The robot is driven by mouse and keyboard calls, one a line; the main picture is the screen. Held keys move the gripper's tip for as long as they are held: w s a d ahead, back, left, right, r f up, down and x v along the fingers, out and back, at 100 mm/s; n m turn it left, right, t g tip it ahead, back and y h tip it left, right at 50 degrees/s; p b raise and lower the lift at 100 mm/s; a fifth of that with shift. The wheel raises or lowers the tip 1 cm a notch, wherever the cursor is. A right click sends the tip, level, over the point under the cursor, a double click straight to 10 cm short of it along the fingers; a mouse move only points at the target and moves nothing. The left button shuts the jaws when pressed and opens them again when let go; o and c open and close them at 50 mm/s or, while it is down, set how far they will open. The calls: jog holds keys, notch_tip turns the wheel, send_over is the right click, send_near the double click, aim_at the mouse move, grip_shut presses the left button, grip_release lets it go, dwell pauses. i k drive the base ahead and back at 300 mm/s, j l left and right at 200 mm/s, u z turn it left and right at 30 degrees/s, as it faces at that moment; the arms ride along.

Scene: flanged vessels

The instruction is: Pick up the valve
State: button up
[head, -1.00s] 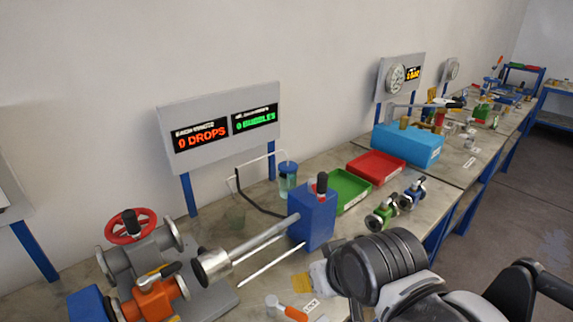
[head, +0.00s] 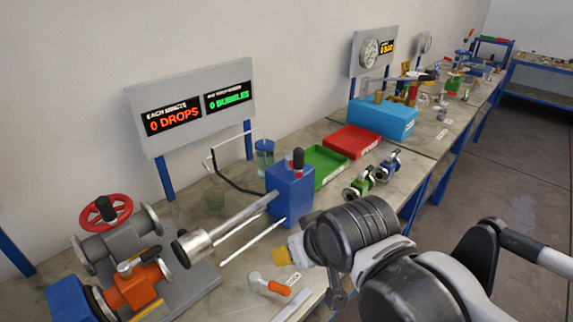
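Several valve-like flanged pieces are in view, and I cannot tell which one is meant. An orange valve (head: 137,287) and a grey valve with a red handwheel (head: 106,212) stand at the left. A green valve (head: 359,182) and a blue valve (head: 388,164) stand side by side near the front edge, right of the trays. My dark arm end is in front of them in the picture, lower centre right. A dark part of my gripper (head: 337,291) seems to show below it, over the bench edge. Its fingers are mostly hidden, and no held object is visible.
A blue block (head: 290,196) carries a long rod towards the left. A green tray (head: 326,166), a red tray (head: 352,141) and a blue box (head: 382,119) line the bench behind. An orange-handled tool (head: 270,284) lies in front. Open floor is at the right.

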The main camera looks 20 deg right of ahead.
aim_at(137, 290)
jog(key=u, duration=1.55)
jog(key=i+j+z, duration=0.15)
jog(key=j+z, duration=0.15)
jog(key=j, duration=0.15)
jog(key=i+j+z, duration=0.1)
jog(key=j+z, duration=0.2)
jog(key=j, duration=0.15)
jog(key=j+z, duration=0.25)
jog(key=j, duration=0.25)
jog(key=i, duration=0.05)
